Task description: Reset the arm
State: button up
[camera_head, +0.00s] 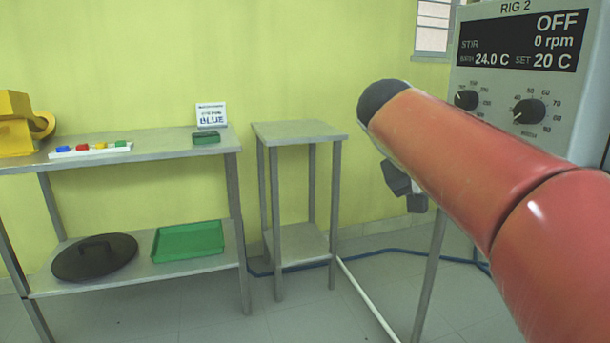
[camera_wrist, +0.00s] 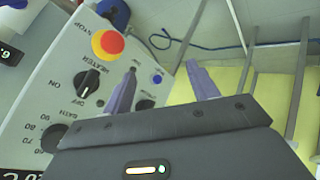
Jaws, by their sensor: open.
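My arm reaches in from the right side of the head view as orange-red links. My gripper (camera_wrist: 162,88) shows in the wrist view with its two fingers spread apart and nothing between them. In the head view only small dark parts of the gripper (camera_head: 404,186) show below the arm, and the rest is hidden behind it. The grey control panel of the rig (camera_head: 520,85) stands behind the arm; its display reads OFF, 0 rpm, 24.0 C and SET 20 C. In the wrist view the panel (camera_wrist: 62,75) lies close beside and beyond the fingers, with a red-and-yellow stop button (camera_wrist: 108,43) and dark knobs.
A small empty metal table (camera_head: 298,131) stands in the middle. The longer table (camera_head: 160,147) at left bears a white strip of coloured blocks (camera_head: 90,150), a green box (camera_head: 206,138) and a sign (camera_head: 211,115). Its lower shelf holds a black lid (camera_head: 95,257) and a green tray (camera_head: 188,242). A blue hose (camera_head: 385,252) lies on the floor.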

jog(key=s+a+f+y+p, duration=0.1)
jog(key=s+a+f+y, duration=0.2)
jog(key=s+f, duration=0.7)
jog(key=s+a+f+n+y+p, duration=0.1)
jog(key=s+a+f+y, duration=0.2)
jog(key=s+f, duration=0.7)
jog(key=shift+s+a+y, duration=0.4)
jog(key=shift+s+y, duration=0.2)
